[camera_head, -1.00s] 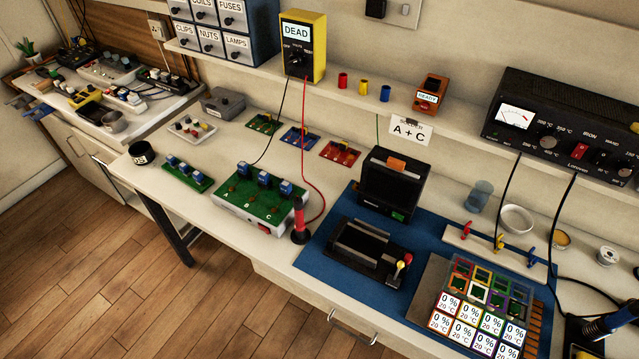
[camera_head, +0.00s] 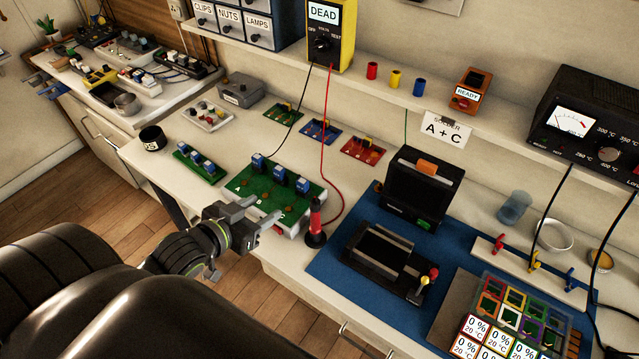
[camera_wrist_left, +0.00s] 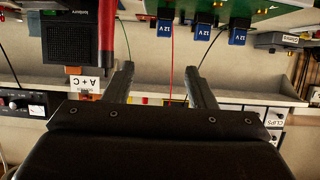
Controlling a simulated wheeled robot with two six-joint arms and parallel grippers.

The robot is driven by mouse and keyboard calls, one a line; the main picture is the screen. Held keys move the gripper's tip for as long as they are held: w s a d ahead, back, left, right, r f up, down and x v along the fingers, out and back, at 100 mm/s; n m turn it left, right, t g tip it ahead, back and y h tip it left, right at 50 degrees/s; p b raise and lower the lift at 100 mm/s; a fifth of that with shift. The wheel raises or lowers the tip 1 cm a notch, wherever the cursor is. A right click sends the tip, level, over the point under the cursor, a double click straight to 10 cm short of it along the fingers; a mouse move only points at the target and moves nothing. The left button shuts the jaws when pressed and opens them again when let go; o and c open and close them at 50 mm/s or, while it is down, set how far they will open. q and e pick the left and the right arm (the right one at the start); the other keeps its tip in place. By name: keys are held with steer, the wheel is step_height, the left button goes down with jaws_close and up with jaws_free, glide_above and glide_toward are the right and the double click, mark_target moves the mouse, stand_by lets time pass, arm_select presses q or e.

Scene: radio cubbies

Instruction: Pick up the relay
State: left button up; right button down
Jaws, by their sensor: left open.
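Several blue relays stand on green boards. Three of them, a left one (camera_head: 257,161), a middle one (camera_head: 279,175) and a right one (camera_head: 302,187), sit on the larger green board (camera_head: 240,185). In the left wrist view, which is upside down, blue relays marked 12 V (camera_wrist_left: 201,31) hang from the top edge. My left gripper (camera_head: 264,212) is open and empty, at the front edge of the larger board, apart from the relays. Its two fingers (camera_wrist_left: 160,76) also show in the wrist view with nothing between them. My right gripper is out of view.
A red probe (camera_head: 316,218) stands upright right of the board, its red lead running up to the yellow meter (camera_head: 332,35). A smaller green board (camera_head: 190,171) lies to the left. A black holder (camera_head: 385,253) stands on the blue mat (camera_head: 322,267).

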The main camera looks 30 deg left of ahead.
mark_target(300, 184)
arm_select(q)
steer(key=x, duration=1.2)
steer(key=shift+r, duration=0.1)
steer(key=shift+a+p+x, duration=0.15)
steer(key=shift+p+x, duration=0.05)
steer(key=shift+x, duration=1.1)
steer(key=shift+a+p+x, duration=0.15)
steer(key=shift+a+x, duration=0.05)
steer(key=shift+x, duration=1.15)
steer(key=shift+s, duration=0.1)
steer(key=shift+c, duration=0.4)
steer(key=c, duration=1)
